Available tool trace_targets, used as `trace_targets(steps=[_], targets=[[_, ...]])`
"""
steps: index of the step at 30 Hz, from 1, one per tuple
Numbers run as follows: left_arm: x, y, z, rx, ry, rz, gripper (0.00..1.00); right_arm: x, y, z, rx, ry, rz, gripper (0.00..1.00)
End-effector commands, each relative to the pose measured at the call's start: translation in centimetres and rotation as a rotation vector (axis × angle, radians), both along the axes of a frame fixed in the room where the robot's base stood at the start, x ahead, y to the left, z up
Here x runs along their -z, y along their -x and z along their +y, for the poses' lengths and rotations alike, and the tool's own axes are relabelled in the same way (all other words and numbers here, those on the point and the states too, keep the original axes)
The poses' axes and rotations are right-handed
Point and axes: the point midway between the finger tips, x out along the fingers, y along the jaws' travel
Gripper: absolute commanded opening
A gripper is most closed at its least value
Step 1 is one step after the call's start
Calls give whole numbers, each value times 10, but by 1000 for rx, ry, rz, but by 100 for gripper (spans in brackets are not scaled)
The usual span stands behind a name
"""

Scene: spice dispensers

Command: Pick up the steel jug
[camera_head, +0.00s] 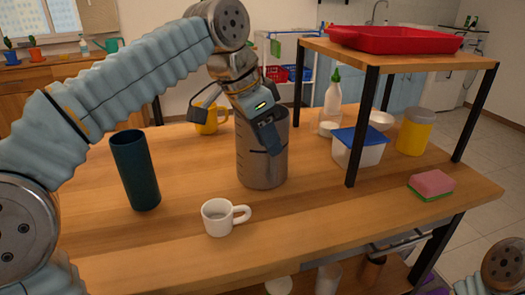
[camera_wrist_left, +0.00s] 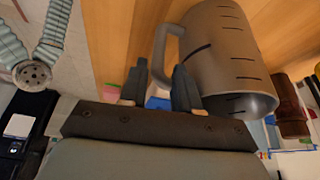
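The steel jug (camera_head: 262,170) is a tall grey cylinder with dark measuring marks, standing upright on the wooden table. Its body (camera_wrist_left: 218,60) and looped handle (camera_wrist_left: 160,52) show large in the left wrist view. My left gripper (camera_head: 272,140) hangs in front of the jug's upper part in the head view and hides some of it. In the left wrist view my left gripper (camera_wrist_left: 159,80) is open, its fingers apart with the handle lying between or just beyond their tips. I cannot tell whether they touch it. My right gripper is not in view.
A dark teal cup (camera_head: 135,172) and a white mug (camera_head: 222,217) stand nearby at left and front. A yellow mug (camera_head: 207,121) is behind. At right, a shelf (camera_head: 410,58) stands over a blue-lidded container (camera_head: 358,152) and a yellow jar (camera_head: 415,132). A sponge (camera_head: 431,185) lies right.

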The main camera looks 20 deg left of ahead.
Motion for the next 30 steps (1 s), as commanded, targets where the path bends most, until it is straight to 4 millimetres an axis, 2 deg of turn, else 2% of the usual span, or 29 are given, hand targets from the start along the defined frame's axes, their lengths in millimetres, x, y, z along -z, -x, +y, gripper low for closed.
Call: trace_targets(steps=[1,6,15,16,22,30], targets=[[10,-1,-3,0,-2,3,32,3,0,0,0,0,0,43],[34,-8,-12,0,-2,3,32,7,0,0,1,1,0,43],[40,-10,-15,0,0,0,32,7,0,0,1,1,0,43],[40,-10,-15,0,0,0,30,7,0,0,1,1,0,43],[40,-10,-14,0,0,0,0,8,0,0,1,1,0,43],[40,-10,-14,0,0,0,0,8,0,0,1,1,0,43]])
